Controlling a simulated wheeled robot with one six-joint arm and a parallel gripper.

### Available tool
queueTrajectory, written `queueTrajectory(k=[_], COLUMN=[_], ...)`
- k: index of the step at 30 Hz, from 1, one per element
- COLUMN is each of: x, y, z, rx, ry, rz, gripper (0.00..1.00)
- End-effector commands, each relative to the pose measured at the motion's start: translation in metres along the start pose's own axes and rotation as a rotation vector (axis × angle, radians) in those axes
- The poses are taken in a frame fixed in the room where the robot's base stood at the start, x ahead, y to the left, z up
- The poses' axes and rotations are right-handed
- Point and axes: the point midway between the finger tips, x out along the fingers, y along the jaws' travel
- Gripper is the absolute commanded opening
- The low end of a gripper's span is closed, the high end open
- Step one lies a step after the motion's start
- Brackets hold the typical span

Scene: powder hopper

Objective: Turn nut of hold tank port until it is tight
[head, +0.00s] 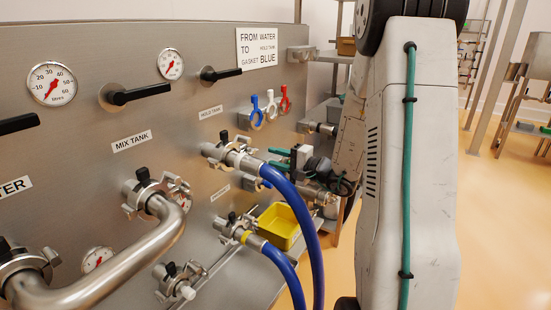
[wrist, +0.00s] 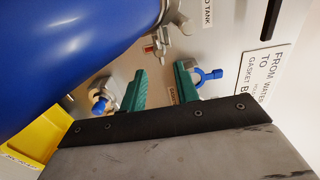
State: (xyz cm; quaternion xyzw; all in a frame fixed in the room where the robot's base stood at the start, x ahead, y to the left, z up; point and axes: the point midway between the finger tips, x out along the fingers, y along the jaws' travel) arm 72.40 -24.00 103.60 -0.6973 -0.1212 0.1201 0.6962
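The hold tank port (head: 232,155) is on the steel panel in the head view, with a metal clamp around it and a blue hose (head: 300,200) running from it. A black nut (head: 224,136) stands on top of the clamp. In the wrist view a grey part of the clamp (wrist: 175,20) shows at the top edge; the nut is not clear there. My gripper (head: 276,158) is just right of the port, apart from the nut. Its green fingers (wrist: 160,84) are spread, with nothing between them.
Blue, white and red rings (head: 270,106) hang above right of the port. The hose (wrist: 70,45) fills the wrist view's upper left. A yellow bin (head: 280,226) sits below. Another clamped port (head: 233,229) with a hose is lower on the panel. A blue-ended fitting (wrist: 100,104) lies beside one finger.

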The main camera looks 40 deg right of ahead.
Motion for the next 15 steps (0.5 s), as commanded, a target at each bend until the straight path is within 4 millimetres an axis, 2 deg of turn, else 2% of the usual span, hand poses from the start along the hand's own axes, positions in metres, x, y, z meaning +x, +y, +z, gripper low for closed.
queueTrajectory(k=[15], x=[0.071], y=[0.0], z=[0.003], rx=[0.001], ry=[-0.007], rz=[0.001], gripper=[0.31])
